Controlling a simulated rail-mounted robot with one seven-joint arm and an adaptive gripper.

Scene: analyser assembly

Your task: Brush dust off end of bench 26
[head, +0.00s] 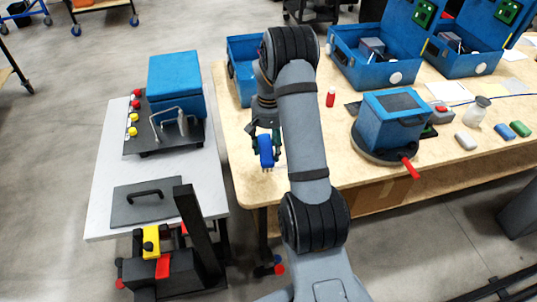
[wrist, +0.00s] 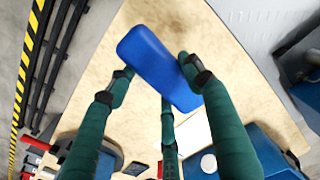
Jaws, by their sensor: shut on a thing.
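My gripper (head: 264,137) is shut on a blue brush (head: 266,154), which hangs bristles down over the left end of the wooden bench (head: 244,178). In the wrist view the green fingers of my gripper (wrist: 158,78) close around the blue brush body (wrist: 155,52), with the pale bench top (wrist: 215,40) behind it. Whether the bristles touch the top cannot be told. No dust can be made out on the bench, and no bench number is readable.
Blue analyser boxes (head: 394,122) stand on the bench, with a red bottle (head: 330,98) nearer my arm. A grey table (head: 104,192) stands to the left across a gap.

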